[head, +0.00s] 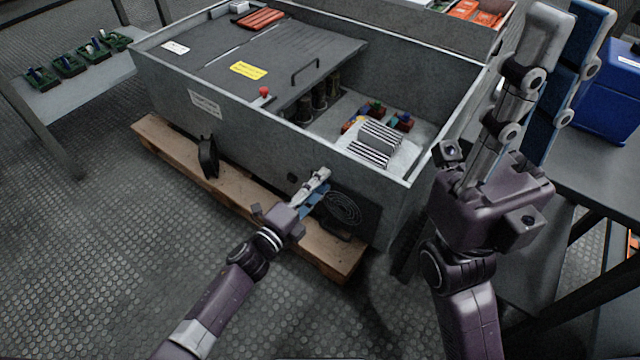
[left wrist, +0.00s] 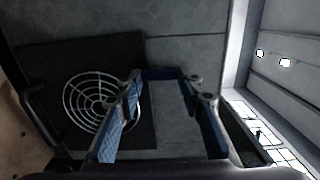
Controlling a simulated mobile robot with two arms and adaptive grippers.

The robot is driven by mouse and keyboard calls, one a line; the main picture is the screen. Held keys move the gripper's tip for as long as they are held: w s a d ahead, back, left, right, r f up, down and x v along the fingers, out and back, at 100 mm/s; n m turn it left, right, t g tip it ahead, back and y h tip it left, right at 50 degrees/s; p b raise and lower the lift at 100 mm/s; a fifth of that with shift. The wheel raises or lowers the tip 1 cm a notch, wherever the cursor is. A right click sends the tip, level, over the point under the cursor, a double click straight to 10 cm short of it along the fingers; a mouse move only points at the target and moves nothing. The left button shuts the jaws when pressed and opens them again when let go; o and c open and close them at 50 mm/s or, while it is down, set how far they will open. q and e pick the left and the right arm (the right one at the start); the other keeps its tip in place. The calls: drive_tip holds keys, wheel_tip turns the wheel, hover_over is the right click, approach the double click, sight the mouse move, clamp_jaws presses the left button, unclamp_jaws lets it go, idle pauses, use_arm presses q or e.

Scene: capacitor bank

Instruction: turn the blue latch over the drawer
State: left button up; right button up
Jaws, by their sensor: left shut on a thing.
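The blue latch (left wrist: 165,74) shows in the left wrist view as a dark blue bar on the grey cabinet front, between my left fingertips. My left gripper (head: 322,176) is at the front wall of the grey cabinet, shut on the latch; its fingers also show in the left wrist view (left wrist: 168,84). In the head view the gripper mostly hides the latch. A dark panel with a round grille (head: 343,209) is beside the gripper; the grille also shows in the left wrist view (left wrist: 92,101). I cannot tell the drawer's outline. My right gripper (head: 570,22) is raised at the right, open and empty.
The open-topped grey cabinet (head: 205,104) stands on a wooden pallet (head: 166,143). A black handle-like part (head: 208,156) sticks out of its front. A side table (head: 75,88) is at the left; a bench with a blue box (head: 606,108) is at the right. The front floor is clear.

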use_arm(q)
drive_tip(key=shift+f, duration=0.1)
drive_tip(key=o, duration=1.2)
drive_tip(key=shift+c, duration=0.2)
drive_tip(key=shift+s+a, duration=0.1)
drive_tip(key=v, duration=1.1)
drive_tip(key=shift+s+a, duration=0.2)
drive_tip(key=shift+s, duration=0.15)
